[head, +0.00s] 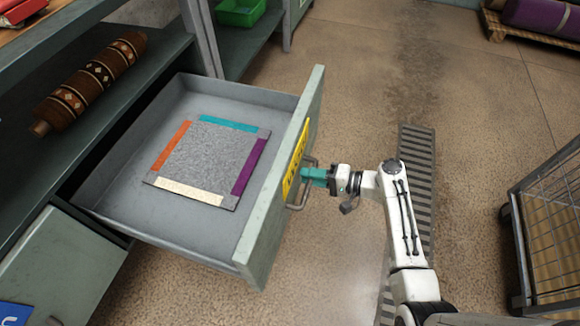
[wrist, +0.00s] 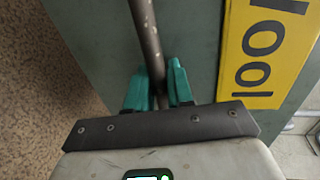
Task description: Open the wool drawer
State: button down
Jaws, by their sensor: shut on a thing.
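The wool drawer (head: 262,205) is pulled well out of the grey-green cabinet. Its yellow label (head: 296,158) is on the front, and part of the lettering, "ool", shows on the label (wrist: 268,45) in the wrist view. My gripper (head: 308,177) is at the drawer front with its teal fingers around the metal bar handle (head: 294,200). In the wrist view the fingers of my gripper (wrist: 160,88) are shut on the handle (wrist: 147,35), one on each side. Inside the drawer lies a grey square mat (head: 205,158) with orange, teal, purple and cream strips along its edges.
A patterned brown rolled rug (head: 92,82) lies on the shelf left of the drawer. A wire cart (head: 548,230) stands at the right. A purple roll on a pallet (head: 540,17) is at the far right. A dark striped floor grate (head: 416,185) runs beneath my arm. Open floor lies beyond the drawer.

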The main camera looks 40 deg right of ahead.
jog(key=shift+f+v, duration=0.2)
jog(key=shift+v, duration=0.8)
jog(key=shift+f+v, duration=0.2)
jog(key=shift+v, duration=0.8)
jog(key=c, duration=1.1)
grip_release()
jog(key=shift+c, duration=0.2)
jog(key=shift+d, duration=0.1)
jog(key=p+v, duration=0.2)
jog(key=v, duration=0.8)
jog(key=shift+s+d+p, duration=0.15)
jog(key=shift+s+p, duration=0.2)
